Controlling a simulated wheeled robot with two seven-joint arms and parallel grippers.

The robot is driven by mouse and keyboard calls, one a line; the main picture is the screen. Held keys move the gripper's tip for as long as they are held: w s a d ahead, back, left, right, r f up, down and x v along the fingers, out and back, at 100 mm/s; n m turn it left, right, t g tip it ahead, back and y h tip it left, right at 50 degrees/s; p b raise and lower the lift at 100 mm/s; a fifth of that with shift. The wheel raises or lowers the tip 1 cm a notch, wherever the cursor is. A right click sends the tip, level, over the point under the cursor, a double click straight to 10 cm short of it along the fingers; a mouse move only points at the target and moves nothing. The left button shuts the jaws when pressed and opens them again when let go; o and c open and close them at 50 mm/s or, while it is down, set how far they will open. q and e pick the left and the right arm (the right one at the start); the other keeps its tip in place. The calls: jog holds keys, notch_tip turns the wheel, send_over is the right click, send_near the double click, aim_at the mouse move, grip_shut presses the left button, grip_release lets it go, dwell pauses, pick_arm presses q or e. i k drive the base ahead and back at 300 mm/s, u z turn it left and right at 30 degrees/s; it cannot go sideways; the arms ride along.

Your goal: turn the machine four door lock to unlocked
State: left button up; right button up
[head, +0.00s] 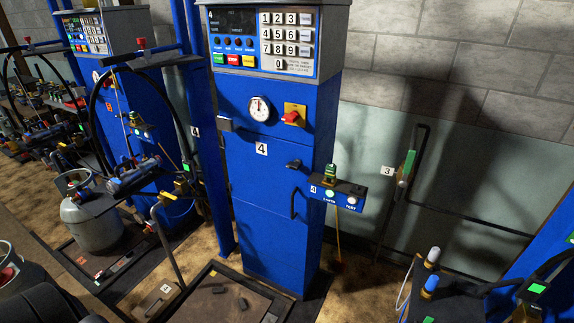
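Machine four (262,190) is the tall blue cabinet in the middle of the head view, with a white label 4 (262,149) on its front. A small black lever or latch (294,164) sticks out near the right edge of the front, above a black vertical pull handle (293,203). A red rotary knob on a yellow plate (294,115) sits higher up, right of a round dial (259,108). I cannot tell which fitting is the door lock or its setting. The front looks closed. Neither of my grippers is in view.
A keypad panel (262,40) tops the cabinet. A blue button box (338,194) juts out on its right. A low scale platform (215,300) lies at its foot. Another blue machine and a grey gas cylinder (90,218) stand left. A black-railed assembly (440,290) is lower right.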

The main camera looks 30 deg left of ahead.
aim_at(295, 165)
jog(key=i, duration=0.95)
